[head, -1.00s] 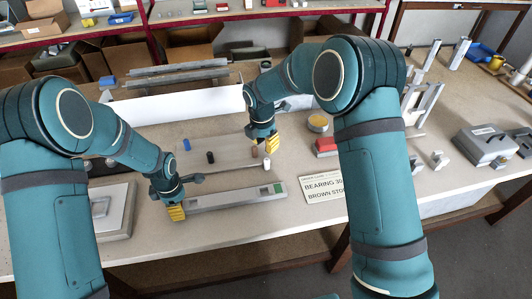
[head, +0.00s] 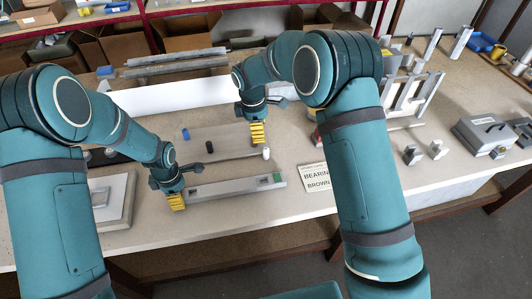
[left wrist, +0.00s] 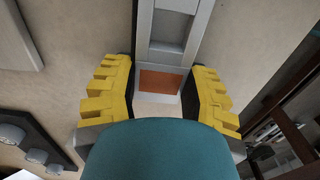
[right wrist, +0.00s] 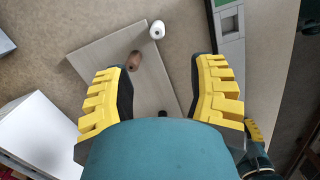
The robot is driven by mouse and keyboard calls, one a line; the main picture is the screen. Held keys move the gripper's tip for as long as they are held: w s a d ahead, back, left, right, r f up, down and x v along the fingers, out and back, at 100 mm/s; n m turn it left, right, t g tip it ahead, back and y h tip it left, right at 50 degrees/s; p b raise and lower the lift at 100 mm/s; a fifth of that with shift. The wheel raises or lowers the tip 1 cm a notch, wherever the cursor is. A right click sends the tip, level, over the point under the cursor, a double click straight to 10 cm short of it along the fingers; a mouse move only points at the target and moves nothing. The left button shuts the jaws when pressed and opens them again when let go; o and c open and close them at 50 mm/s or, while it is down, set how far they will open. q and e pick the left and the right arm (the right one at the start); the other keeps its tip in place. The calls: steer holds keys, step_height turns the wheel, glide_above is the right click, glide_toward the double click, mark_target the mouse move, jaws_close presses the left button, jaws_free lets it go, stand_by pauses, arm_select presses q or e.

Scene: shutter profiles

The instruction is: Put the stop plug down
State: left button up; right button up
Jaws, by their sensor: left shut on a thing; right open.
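A brown stop plug (right wrist: 134,61) is on the grey board (right wrist: 98,47), near a white plug (right wrist: 157,30), in the right wrist view. My right gripper (head: 257,134) is open above the board, with nothing between its fingers; it hides the brown plug in the head view. The white plug (head: 266,153) stands at the board's right front. My left gripper (head: 176,202) is shut on the left end of the long grey profile (head: 235,187). An orange-brown patch (left wrist: 160,82) shows on the profile between the left fingers. The profile's right end has a green patch (head: 278,178).
A blue plug (head: 186,134) and a black plug (head: 209,147) stand on the board to the left. A label card (head: 315,177) lies right of the profile. A pale plate (head: 105,203) lies at the left, and long rails (head: 175,67) lie behind.

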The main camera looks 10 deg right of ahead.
mark_target(266, 149)
steer(key=f, duration=0.5)
steer(key=shift+s+d+f, duration=0.1)
steer(key=shift+d+f, duration=0.15)
steer(key=shift+d, duration=0.15)
steer(key=shift+d+f, duration=0.25)
steer(key=shift+f, duration=0.6)
steer(key=shift+d+f, duration=0.2)
steer(key=shift+f, duration=0.7)
steer(key=shift+d+f, duration=0.25)
steer(key=shift+f, duration=0.6)
jaws_close()
